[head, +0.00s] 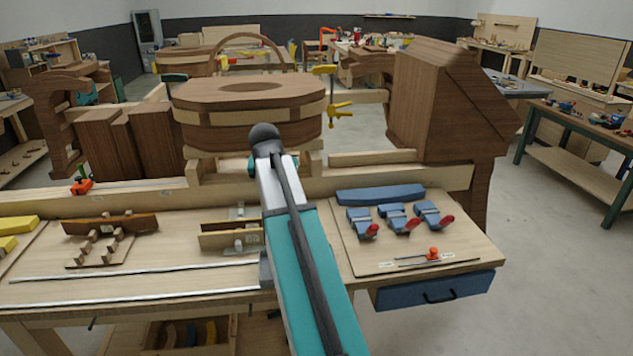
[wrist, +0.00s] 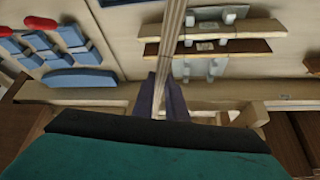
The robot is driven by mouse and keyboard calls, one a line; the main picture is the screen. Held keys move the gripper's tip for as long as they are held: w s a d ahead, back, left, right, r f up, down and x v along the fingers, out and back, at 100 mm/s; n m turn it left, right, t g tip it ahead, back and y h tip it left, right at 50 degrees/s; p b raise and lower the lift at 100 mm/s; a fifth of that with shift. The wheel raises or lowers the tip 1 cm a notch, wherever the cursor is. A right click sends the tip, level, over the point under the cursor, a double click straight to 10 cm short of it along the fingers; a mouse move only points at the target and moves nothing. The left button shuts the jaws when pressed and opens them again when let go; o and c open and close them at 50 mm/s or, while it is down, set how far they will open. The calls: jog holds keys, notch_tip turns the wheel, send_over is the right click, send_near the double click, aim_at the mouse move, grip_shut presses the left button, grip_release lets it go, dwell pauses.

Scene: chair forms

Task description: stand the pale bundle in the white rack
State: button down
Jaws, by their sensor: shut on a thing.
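My gripper (wrist: 164,98) is shut on the pale bundle (wrist: 172,50), a set of thin light-wood strips, in the wrist view. The bundle runs from between the dark fingers to the top edge of that view, where its far end is cut off. In the head view my arm hides the fingers and the bundle. The white rack (wrist: 215,68) shows as small white uprights beside boards, right of the bundle in the wrist view. In the head view the rack (head: 240,212) sits on the bench just left of my arm. The bundle is apart from the boards or overlaps them only in view; I cannot tell.
A board with blue clamps (head: 392,214) lies right of my arm. A peg rack with a brown board (head: 112,225) is at left. A long wooden rail (head: 130,197) edges the bench's back. Large brown wooden forms (head: 440,100) stand behind it.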

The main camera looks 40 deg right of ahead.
jog(key=w+a+f+n+t+y+b, duration=0.1)
jog(key=a+n, duration=0.1)
jog(key=a, duration=0.6)
jog(key=w+a+f+n+y+b, duration=0.1)
jog(key=a+n, duration=0.1)
jog(key=a, duration=0.5)
jog(key=w+a+f+n+t+y+b, duration=0.1)
jog(key=a+f+n, duration=0.1)
jog(key=a, duration=0.6)
jog(key=s+a+f+n+y+b, duration=0.1)
jog(key=a+f+n+b, duration=0.2)
jog(key=a+f+b, duration=0.7)
jog(key=shift+s+a+f, duration=0.15)
jog(key=shift+s+a, duration=0.05)
jog(key=shift+a, duration=0.35)
jog(key=shift+s, duration=0.1)
